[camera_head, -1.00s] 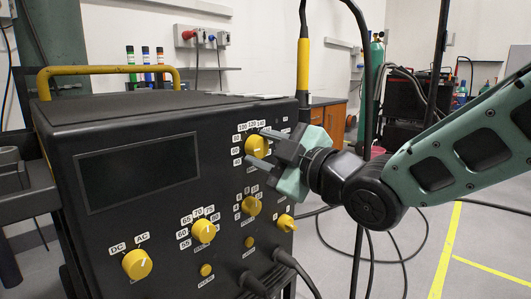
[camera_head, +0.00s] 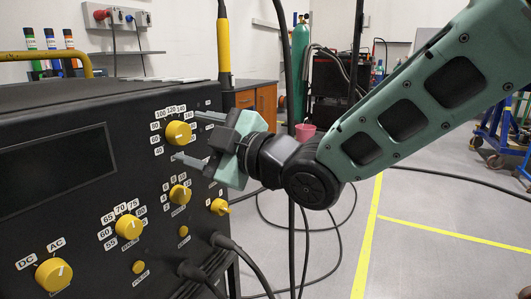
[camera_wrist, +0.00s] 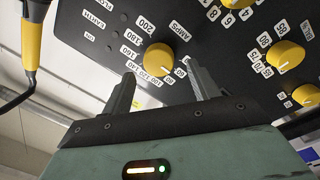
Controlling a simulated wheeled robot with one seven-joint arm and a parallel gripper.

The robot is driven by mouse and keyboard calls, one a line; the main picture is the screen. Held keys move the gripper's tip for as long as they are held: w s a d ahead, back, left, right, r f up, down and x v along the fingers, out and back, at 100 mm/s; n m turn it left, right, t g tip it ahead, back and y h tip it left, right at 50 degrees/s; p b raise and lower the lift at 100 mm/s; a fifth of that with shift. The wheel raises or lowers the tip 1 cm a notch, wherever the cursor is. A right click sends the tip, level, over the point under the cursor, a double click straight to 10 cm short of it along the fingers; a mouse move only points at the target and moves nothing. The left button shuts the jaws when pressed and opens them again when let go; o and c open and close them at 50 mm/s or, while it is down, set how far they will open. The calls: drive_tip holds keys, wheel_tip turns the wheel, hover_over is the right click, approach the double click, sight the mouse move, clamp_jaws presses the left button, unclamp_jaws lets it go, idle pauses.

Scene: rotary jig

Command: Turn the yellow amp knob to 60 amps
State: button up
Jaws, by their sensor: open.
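The yellow amp knob (camera_head: 178,134) is on the upper right of the black panel, ringed by white number labels. It also shows in the wrist view (camera_wrist: 158,58), beside the AMPS label. My gripper (camera_head: 186,136) is open around the knob's right side, one finger above it and one below. In the wrist view, the fingers (camera_wrist: 160,70) are spread to either side of the knob, with visible gaps. I cannot tell whether the tips reach past its front face. A pale mark shows on the knob, but the number it points to cannot be read surely.
Other yellow knobs sit on the panel: one below (camera_head: 180,194), a voltage-like dial (camera_head: 128,227) and the DC/AC knob (camera_head: 54,274). Black cables (camera_head: 232,245) plug in at the lower right. A yellow-handled torch (camera_head: 223,45) stands behind the box. Floor to the right is mostly open.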

drive_tip(key=p+v, duration=0.1)
drive_tip(key=v, duration=1.3)
drive_tip(key=shift+s+d+p, duration=0.15)
drive_tip(key=shift+d+p, duration=0.15)
drive_tip(key=shift+p, duration=0.1)
